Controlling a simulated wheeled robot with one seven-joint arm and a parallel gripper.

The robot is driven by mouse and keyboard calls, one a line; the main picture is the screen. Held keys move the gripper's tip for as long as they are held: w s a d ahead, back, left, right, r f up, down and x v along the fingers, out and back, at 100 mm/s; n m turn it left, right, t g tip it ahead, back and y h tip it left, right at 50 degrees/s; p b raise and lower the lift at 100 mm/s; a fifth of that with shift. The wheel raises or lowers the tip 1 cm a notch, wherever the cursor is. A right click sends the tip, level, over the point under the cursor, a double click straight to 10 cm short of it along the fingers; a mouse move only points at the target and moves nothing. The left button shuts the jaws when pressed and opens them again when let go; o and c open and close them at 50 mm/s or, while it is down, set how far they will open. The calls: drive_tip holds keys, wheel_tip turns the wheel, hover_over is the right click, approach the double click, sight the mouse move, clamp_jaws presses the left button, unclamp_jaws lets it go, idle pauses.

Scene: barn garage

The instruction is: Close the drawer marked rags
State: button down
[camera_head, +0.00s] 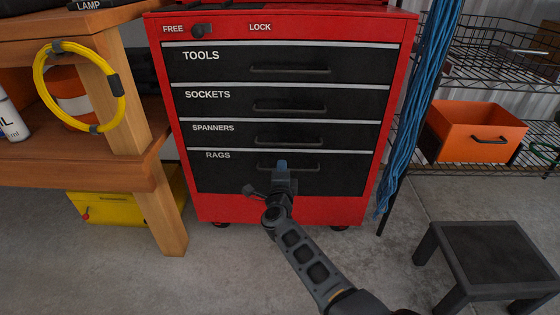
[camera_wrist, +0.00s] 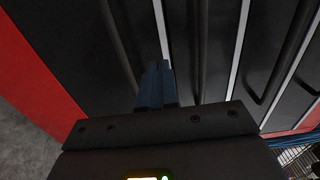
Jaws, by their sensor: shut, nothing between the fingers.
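The rags drawer (camera_head: 230,180) is the lowest black drawer of the red tool cabinet (camera_head: 160,100), with its label at upper left and a dark bar handle (camera_head: 310,167). Its front looks about flush with the drawers above; a small gap cannot be ruled out. My gripper (camera_head: 282,166) is in front of this drawer, at the left part of the handle. In the wrist view my gripper's blue fingers (camera_wrist: 155,85) are together and empty, pointing at the drawer fronts near a grey strip (camera_wrist: 161,30). Whether the fingertips touch is unclear.
The tools (camera_head: 220,68), sockets (camera_head: 220,105) and spanners (camera_head: 220,138) drawers look shut above. A knob (camera_head: 201,30) sits by FREE. A wooden bench (camera_head: 165,215) stands left, a black stool (camera_head: 500,255) right. Concrete floor in front is clear.

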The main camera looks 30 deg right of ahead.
drive_tip(key=s+a+r+n+t+y+p, duration=0.1)
drive_tip(key=s+a+n+y, duration=0.4)
drive_tip(key=s, duration=0.9)
drive_tip(key=s+a+r+n+t+p, duration=0.15)
drive_tip(key=s+a+n, duration=0.4)
drive_tip(key=s, duration=0.95)
drive_tip(key=s+a+r+n+y+p, duration=0.1)
drive_tip(key=s+a+r+n+y, duration=0.15)
drive_tip(key=s+n, duration=0.8)
drive_tip(key=s+a+r+n+g+y, duration=0.1)
drive_tip(key=s+a+r+n+y, duration=0.1)
drive_tip(key=s+r, duration=0.5)
drive_tip(key=s+a+r+n+g+y, duration=0.15)
drive_tip(key=s+r, duration=0.35)
drive_tip(key=s, duration=0.5)
wheel_tip(320, 180, up, 24)
drive_tip(key=p, duration=2.4)
drive_tip(key=shift+w+a+n, duration=0.25)
drive_tip(key=shift+a+n, duration=0.1)
